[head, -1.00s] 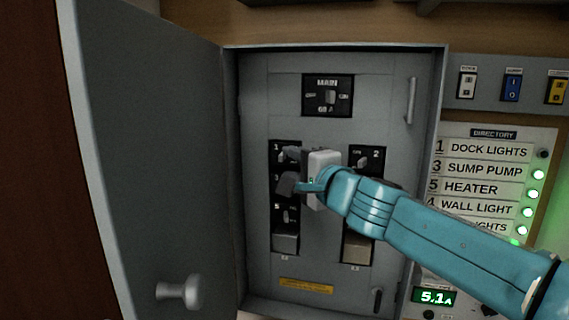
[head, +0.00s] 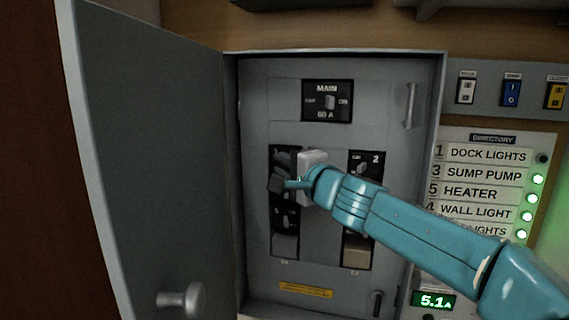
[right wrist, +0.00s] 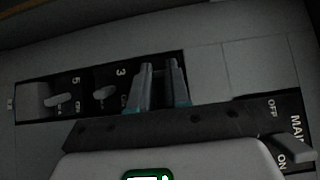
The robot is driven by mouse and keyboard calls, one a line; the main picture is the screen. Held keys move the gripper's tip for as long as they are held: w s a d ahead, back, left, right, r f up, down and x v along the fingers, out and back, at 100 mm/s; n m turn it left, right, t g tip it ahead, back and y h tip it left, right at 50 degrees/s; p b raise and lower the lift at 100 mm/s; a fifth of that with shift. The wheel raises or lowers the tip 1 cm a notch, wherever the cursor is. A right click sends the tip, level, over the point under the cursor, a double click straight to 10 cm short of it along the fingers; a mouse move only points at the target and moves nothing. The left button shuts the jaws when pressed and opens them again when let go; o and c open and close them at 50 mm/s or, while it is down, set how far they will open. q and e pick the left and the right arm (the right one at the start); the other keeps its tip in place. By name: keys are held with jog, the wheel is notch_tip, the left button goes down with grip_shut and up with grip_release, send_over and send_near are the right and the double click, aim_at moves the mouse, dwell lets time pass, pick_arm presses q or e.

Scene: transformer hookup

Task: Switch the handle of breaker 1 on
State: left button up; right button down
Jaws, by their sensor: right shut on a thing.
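Breaker 1 (head: 276,153) is at the top of the left breaker column in the open grey panel. My right gripper (head: 279,172) is at it, shut on its handle, and the fingers hide most of the handle. In the right wrist view my right gripper (right wrist: 162,75) covers the place beside breaker 3 (right wrist: 105,92), where breaker 1 sits. The handle's on or off position cannot be read. In the directory, the lamp beside DOCK LIGHTS (head: 542,158), line 1, is dark. My left gripper is not in view.
Breaker 5 (head: 286,222) is below, and breaker 2 (head: 364,168) is to the right. The main breaker (head: 327,101) is above. The panel door (head: 150,150) stands open at left. The other directory lamps in view glow green. A meter (head: 435,301) reads 5.1A.

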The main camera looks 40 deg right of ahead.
jog(key=n+y, duration=0.1)
jog(key=y, duration=0.1)
jog(key=d+n+y+p, duration=0.1)
jog(key=y, duration=0.1)
jog(key=n+y+p, duration=0.1)
jog(key=y, duration=0.1)
jog(key=shift+s+d+n+g, duration=0.15)
jog(key=shift+s+n+g, duration=0.15)
jog(key=shift+n, duration=0.1)
jog(key=c, duration=1.1)
grip_release()
jog(key=shift+s, duration=0.1)
